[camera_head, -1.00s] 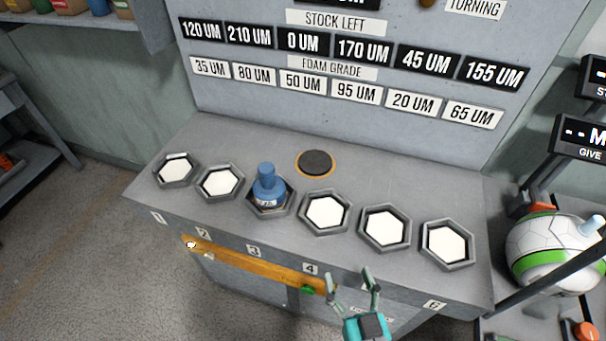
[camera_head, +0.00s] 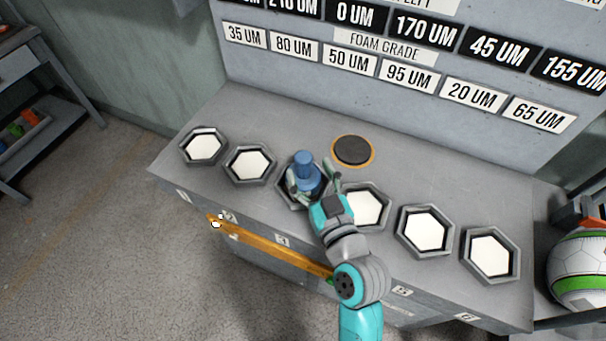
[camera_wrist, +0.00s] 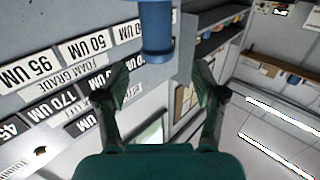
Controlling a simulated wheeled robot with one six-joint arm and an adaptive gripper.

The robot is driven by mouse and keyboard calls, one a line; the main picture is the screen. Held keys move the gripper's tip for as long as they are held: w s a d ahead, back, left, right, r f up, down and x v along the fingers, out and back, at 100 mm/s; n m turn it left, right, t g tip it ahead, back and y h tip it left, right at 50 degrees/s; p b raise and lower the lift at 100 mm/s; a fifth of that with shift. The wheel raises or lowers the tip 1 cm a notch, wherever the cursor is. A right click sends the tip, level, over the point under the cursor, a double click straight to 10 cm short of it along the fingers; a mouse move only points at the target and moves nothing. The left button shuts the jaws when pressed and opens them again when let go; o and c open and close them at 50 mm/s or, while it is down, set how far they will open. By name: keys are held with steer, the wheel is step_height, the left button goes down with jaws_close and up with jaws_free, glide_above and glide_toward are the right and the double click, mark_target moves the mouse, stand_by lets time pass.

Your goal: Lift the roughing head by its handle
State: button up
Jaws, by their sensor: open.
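The blue roughing head (camera_head: 306,178) stands upright in the third hexagonal holder from the left, its knob handle on top. My gripper (camera_head: 314,180) is at the head, with one finger on each side of it in the head view. The fingers are open; I cannot tell whether they touch it. In the wrist view the blue handle (camera_wrist: 157,28) hangs at the top of the picture, beyond and between the two open fingertips (camera_wrist: 165,85). The lower part of the head and most of its holder are hidden by my gripper.
White-filled hexagonal holders, such as the leftmost one (camera_head: 204,146) and the rightmost one (camera_head: 490,252), line the grey bench. A dark round pad (camera_head: 353,150) with an orange rim lies behind the head. A label panel (camera_head: 390,48) rises at the back. A white-green ball (camera_head: 580,268) is at right.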

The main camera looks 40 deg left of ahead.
mark_target(307, 164)
steer(key=x, duration=0.5)
steer(key=shift+w+d+f, duration=0.1)
steer(key=shift+d+f, duration=0.05)
jaws_close()
